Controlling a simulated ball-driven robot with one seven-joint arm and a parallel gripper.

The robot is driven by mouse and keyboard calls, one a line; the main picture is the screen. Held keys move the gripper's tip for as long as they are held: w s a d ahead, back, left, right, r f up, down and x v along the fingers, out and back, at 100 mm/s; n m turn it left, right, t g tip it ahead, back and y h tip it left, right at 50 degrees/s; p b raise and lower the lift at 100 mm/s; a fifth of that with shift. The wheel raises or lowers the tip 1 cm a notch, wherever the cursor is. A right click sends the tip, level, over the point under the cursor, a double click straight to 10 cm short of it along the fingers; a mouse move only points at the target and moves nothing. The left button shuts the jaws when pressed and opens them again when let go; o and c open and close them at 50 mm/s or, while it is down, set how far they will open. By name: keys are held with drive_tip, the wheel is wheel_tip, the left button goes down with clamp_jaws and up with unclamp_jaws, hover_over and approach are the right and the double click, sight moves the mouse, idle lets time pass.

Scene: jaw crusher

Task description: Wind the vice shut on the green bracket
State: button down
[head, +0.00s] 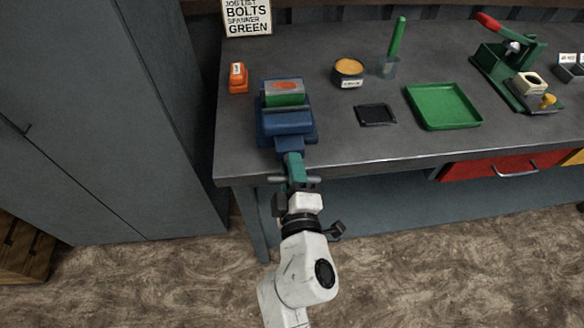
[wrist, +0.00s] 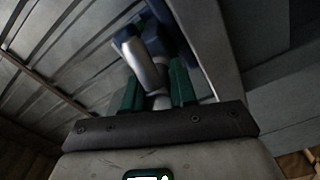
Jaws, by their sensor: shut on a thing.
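The blue vice (head: 287,124) stands at the left front of the grey bench. The green bracket (head: 284,100) sits between its jaws, with an orange-red oval patch showing above it. Whether the jaws touch the bracket cannot be told. My gripper (head: 294,168) is at the vice's front, just off the bench edge, shut on the vice handle. The grey handle bar (head: 311,180) sticks out either side of my fingers. In the wrist view the metal handle (wrist: 146,66) runs between my green fingertips (wrist: 157,84), and the vice's blue body is partly seen behind.
The bench (head: 340,148) holds an orange block (head: 238,78), a tin (head: 348,72), a black tray (head: 376,115), a green tray (head: 444,106) and a green press (head: 508,62). A tall grey cabinet (head: 110,120) stands close on the left. A red drawer (head: 500,168) is under the bench.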

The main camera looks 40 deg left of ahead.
drive_tip(key=shift+f+m, duration=0.1)
drive_tip(key=shift+m, duration=0.2)
drive_tip(key=m+b, duration=0.3)
drive_tip(key=m, duration=0.1)
drive_tip(key=shift+f+m, duration=0.1)
drive_tip(key=shift+m, duration=0.2)
drive_tip(key=m+b, duration=0.3)
drive_tip(key=m, duration=0.2)
drive_tip(key=shift+m+b, duration=0.3)
drive_tip(key=m+b, duration=0.2)
drive_tip(key=m, duration=0.2)
drive_tip(key=shift+b, duration=0.3)
drive_tip(key=m, duration=0.1)
drive_tip(key=m+b, duration=0.1)
drive_tip(key=m, duration=0.3)
drive_tip(key=shift+r+b, duration=0.25)
drive_tip(key=shift+b, duration=0.15)
drive_tip(key=shift+r, duration=0.1)
drive_tip(key=c, duration=0.9)
unclamp_jaws()
